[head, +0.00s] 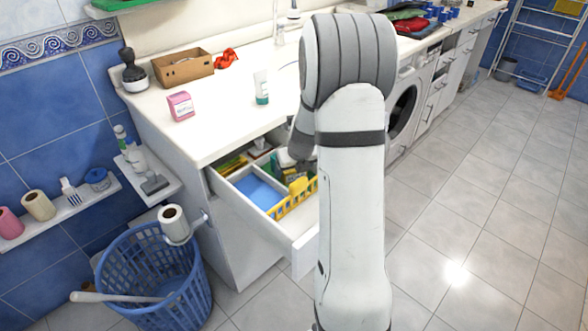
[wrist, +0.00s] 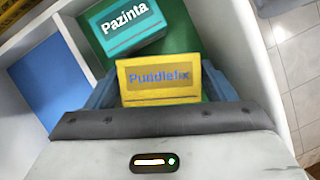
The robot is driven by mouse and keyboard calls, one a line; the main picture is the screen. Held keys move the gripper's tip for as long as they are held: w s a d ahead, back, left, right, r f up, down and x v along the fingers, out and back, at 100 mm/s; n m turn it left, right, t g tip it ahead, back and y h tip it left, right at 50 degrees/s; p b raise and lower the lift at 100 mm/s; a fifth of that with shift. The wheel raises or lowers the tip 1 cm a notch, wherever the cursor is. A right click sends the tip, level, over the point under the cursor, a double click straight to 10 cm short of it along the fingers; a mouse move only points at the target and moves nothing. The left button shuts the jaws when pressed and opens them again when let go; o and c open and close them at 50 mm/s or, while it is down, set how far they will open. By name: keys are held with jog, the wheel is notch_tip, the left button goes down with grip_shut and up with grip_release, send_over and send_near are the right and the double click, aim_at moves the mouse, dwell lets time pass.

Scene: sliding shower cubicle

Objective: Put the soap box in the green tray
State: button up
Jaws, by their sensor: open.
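A pink box (head: 181,106) stands on the counter. I cannot tell for sure which is the soap box. A green tray-like thing (head: 122,4) shows partly at the top left, on a shelf. My gripper (wrist: 160,92) is open, with its fingers on either side of the yellow box; whether they touch it I cannot tell. In the head view my arm hides the fingertips.
The open drawer (head: 245,213) has white walls, a blue-floored section (wrist: 50,85) and a yellow basket (head: 293,202). A cardboard box (head: 183,68) and a tube (head: 262,88) stand on the counter. A blue laundry basket (head: 150,272) stands at the left. The tiled floor at right is clear.

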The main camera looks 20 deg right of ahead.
jog(key=p+v, duration=0.3)
jog(key=v, duration=0.8)
jog(key=s+a+r+m, duration=0.2)
jog(key=s+a+m, duration=0.3)
jog(key=m, duration=0.6)
jog(key=s+a+r+m+g, duration=0.1)
jog(key=s+a+r+m, duration=0.2)
jog(key=s+m, duration=0.7)
jog(key=s+a+r+m+g, duration=0.1)
jog(key=s+a+m, duration=0.6)
jog(key=m, duration=0.7)
jog(key=shift+s+a+r, duration=0.2)
jog(key=shift+s+r, duration=0.15)
jog(key=shift+r, duration=0.4)
